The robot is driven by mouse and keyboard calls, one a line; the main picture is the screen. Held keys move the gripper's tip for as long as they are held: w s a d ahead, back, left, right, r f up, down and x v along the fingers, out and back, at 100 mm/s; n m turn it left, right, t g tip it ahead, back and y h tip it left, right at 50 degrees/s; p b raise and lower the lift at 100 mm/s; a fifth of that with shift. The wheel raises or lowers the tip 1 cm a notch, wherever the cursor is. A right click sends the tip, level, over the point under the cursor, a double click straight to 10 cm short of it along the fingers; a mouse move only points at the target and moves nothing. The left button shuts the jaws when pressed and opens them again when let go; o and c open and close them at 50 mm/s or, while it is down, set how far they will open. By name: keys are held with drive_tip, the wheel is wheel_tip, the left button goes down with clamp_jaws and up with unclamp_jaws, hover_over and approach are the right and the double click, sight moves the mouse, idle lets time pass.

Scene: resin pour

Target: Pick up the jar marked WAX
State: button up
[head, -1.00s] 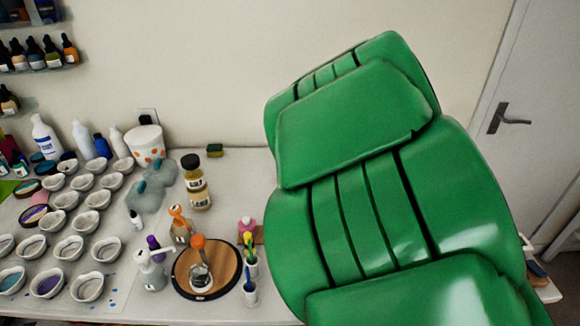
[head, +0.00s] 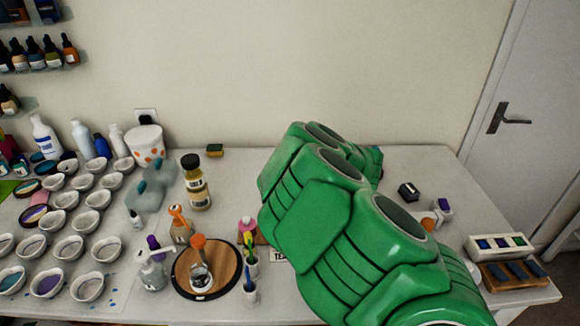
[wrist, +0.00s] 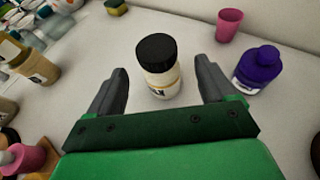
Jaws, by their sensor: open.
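In the wrist view, a jar (wrist: 158,68) with a black lid and a pale body stands upright on the table. Its label is partly visible, but I cannot read it fully. My gripper (wrist: 162,66) is open, with one finger to each side of the jar and gaps showing on both sides. In the head view my green arm covers the gripper and this jar. Two other labelled jars, a black-lidded one (head: 192,174) and an amber one (head: 200,198), stand left of my arm.
A purple bottle (wrist: 257,72) stands right of the jar, with a pink cup (wrist: 229,24) behind. A sponge (wrist: 116,6) lies at the back. Small bowls (head: 69,248) crowd the table's left. A round wooden board (head: 183,278) lies near the front. The table's back right is mostly clear.

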drive_tip(key=shift+w+a+f, duration=0.35)
drive_tip(key=shift+w+a, duration=0.05)
drive_tip(key=shift+w, duration=0.1)
drive_tip(key=shift+r+x, duration=0.25)
drive_tip(key=shift+x, duration=2.8)
drive_tip(key=shift+s+a+r, duration=0.1)
drive_tip(key=shift+c, duration=0.3)
drive_tip(key=c, duration=1.1)
